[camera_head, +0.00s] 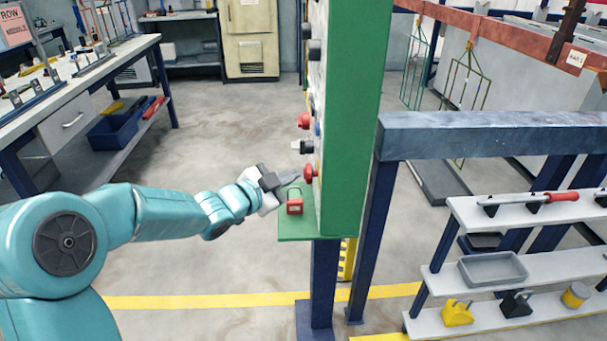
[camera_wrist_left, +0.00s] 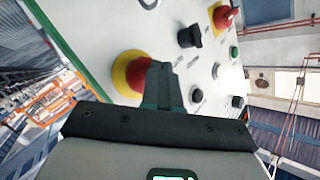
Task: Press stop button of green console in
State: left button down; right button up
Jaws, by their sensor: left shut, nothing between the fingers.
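The green console (camera_head: 348,120) stands upright in the middle of the head view, seen from its side. Its controls stick out to the left. A red mushroom button (camera_head: 310,172) sits low on its face; in the left wrist view the red button (camera_wrist_left: 130,70) has a yellow ring. My left gripper (camera_head: 290,180) is shut and empty, its tips close to this button. In the left wrist view the fingertips (camera_wrist_left: 163,82) overlap the button's right edge; I cannot tell whether they touch it. My right gripper is not in view.
A red padlock (camera_head: 295,206) is on the console's small green ledge below the button. A black selector knob (camera_wrist_left: 190,36) and a red switch (camera_wrist_left: 226,16) are also on the panel. A blue-grey rail (camera_head: 480,132) and a shelf (camera_head: 530,205) stand right. Open floor lies left.

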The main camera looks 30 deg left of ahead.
pick_arm(q)
jog(key=shift+w+d, duration=0.25)
jog(key=shift+d, duration=0.1)
dwell(0.3)
jog(key=shift+s+a, duration=0.5)
jog(key=shift+a, duration=0.3)
jog(key=s+a, duration=0.1)
jog(key=a+p, duration=0.1)
jog(key=s+a+p, duration=0.1)
jog(key=a, duration=0.1)
jog(key=shift+s+a, duration=0.1)
jog(key=shift+s, duration=0.2)
dwell(0.8)
